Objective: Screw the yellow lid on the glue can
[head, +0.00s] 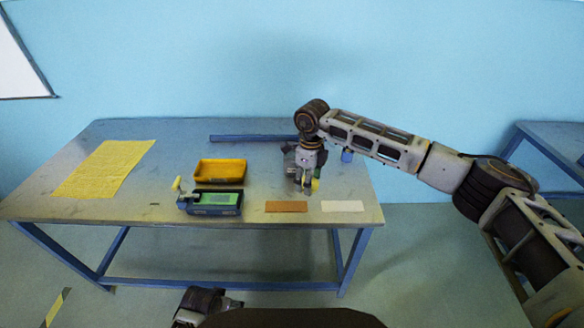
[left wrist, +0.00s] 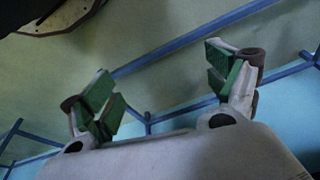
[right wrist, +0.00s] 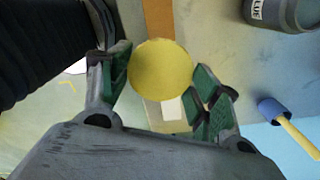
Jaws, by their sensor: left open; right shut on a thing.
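The round yellow lid (right wrist: 161,70) is between the green-padded fingers of my right gripper (right wrist: 165,88). The dark grey glue can (right wrist: 282,12), with part of a "GLUE" label, stands apart from the lid at the top right of the right wrist view, cut off by the frame. In the head view it is mostly hidden behind the gripper. My left gripper (left wrist: 165,92) is open and empty, away from the table.
On the table (head: 120,205) are a yellow tray (head: 220,180), a dark tape-dispenser-like box (head: 213,211) with a green pad, a brown strip (head: 286,206), a white strip (head: 342,206) and yellow kraft paper (head: 105,168).

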